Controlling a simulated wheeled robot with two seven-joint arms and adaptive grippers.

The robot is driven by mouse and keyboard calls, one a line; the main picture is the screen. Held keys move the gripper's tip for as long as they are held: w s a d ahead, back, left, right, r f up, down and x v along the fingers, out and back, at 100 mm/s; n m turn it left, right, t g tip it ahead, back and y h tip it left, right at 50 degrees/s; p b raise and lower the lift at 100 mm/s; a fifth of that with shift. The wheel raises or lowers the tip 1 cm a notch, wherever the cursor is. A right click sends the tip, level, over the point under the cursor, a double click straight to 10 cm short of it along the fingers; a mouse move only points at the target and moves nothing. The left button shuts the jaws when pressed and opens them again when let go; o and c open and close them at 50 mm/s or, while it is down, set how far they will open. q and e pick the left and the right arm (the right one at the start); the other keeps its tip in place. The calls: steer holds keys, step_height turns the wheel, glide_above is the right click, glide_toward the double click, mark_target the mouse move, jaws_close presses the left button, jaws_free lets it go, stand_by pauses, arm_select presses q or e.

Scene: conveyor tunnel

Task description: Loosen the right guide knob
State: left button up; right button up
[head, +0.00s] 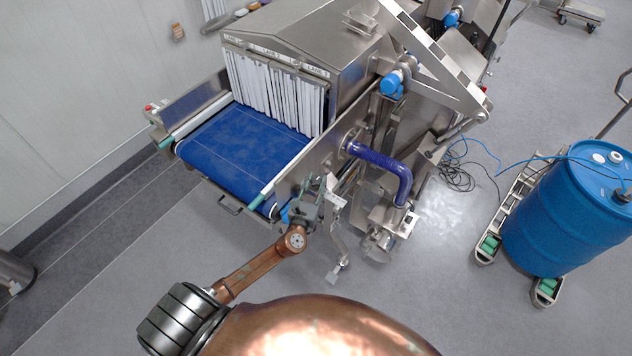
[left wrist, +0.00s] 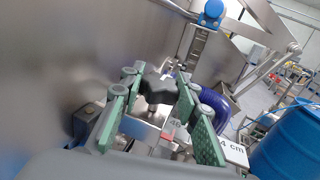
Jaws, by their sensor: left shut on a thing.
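A dark lobed knob, the right guide knob (left wrist: 157,88), shows in the left wrist view between the green finger pads of my left gripper (left wrist: 158,98). The gripper is shut on it, with pads on both sides. In the head view my left gripper (head: 306,207) is at the near right corner of the conveyor, beside its right side plate, and hides the knob there. The right guide rail (head: 277,185), pale with a green end, runs along the belt's right edge. My right gripper is in neither view.
The blue belt (head: 240,140) enters a steel tunnel (head: 330,50) behind white strip curtains (head: 270,90). A purple hose (head: 385,160) stands close right of the gripper. A blue drum (head: 570,215) is at right.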

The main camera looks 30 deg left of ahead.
arm_select(q)
steer(key=shift+c, duration=1.4)
